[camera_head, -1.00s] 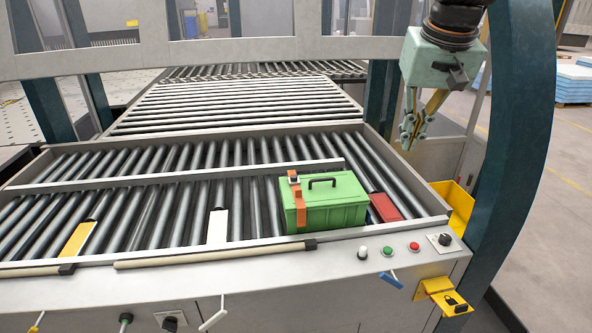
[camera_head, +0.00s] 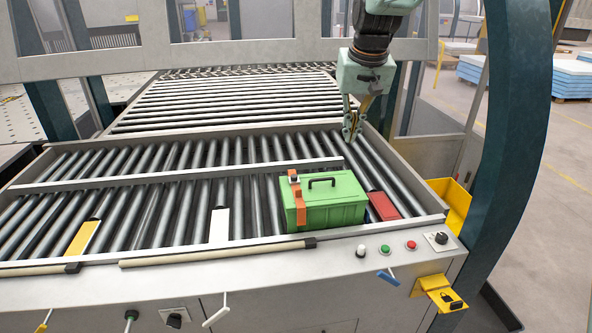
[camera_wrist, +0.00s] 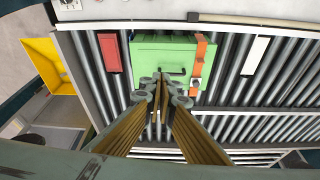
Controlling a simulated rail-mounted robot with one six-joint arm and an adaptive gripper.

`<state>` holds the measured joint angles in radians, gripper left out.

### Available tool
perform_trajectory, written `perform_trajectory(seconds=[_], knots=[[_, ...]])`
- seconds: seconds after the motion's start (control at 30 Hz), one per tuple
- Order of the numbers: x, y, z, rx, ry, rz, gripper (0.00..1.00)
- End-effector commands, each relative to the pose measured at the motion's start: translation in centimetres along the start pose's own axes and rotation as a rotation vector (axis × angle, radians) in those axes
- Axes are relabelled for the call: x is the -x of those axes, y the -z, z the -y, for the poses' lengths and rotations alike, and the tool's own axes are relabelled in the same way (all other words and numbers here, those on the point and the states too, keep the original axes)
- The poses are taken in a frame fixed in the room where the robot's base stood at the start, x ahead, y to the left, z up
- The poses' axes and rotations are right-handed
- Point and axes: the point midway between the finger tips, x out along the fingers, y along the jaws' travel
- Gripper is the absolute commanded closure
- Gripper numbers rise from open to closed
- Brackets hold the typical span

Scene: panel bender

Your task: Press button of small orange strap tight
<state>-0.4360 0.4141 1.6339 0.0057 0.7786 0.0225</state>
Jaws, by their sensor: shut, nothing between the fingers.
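A green box (camera_head: 338,199) with a black handle sits on the rollers near the front right of the conveyor. An orange strap (camera_head: 299,205) runs over its left end, with a small pale buckle (camera_head: 294,178) on top; the button itself is too small to make out. In the wrist view the green box (camera_wrist: 150,50), the strap (camera_wrist: 199,55) and a dark and pale buckle part (camera_wrist: 195,83) show beyond the fingers. My gripper (camera_head: 350,136) is shut and empty, above and behind the box, apart from it. In the wrist view my fingertips (camera_wrist: 163,88) overlap the box's near edge.
A red box (camera_head: 383,205) lies right of the green box. A metal divider rail (camera_head: 180,177) runs behind the box. A yellow bin (camera_head: 452,205) hangs at the right. White (camera_head: 219,226) and yellow (camera_head: 82,238) pieces lie left. Panel buttons (camera_head: 385,249) are in front.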

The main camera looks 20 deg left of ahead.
Motion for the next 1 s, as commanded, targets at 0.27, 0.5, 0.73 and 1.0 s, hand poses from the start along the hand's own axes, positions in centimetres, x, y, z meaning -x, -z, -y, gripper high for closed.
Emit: perform_trajectory(seconds=[0.27, 0.5, 0.73, 1.0], knots=[[-3.1, 3.0, 3.0, 0.029, 0.01, 0.004, 1.0], [-6.0, 5.2, 5.6, 0.053, 0.019, 0.007, 1.0], [-8.8, 7.1, 8.3, 0.076, 0.027, 0.008, 1.0], [-11.3, 8.5, 10.6, 0.096, 0.034, 0.009, 1.0]])
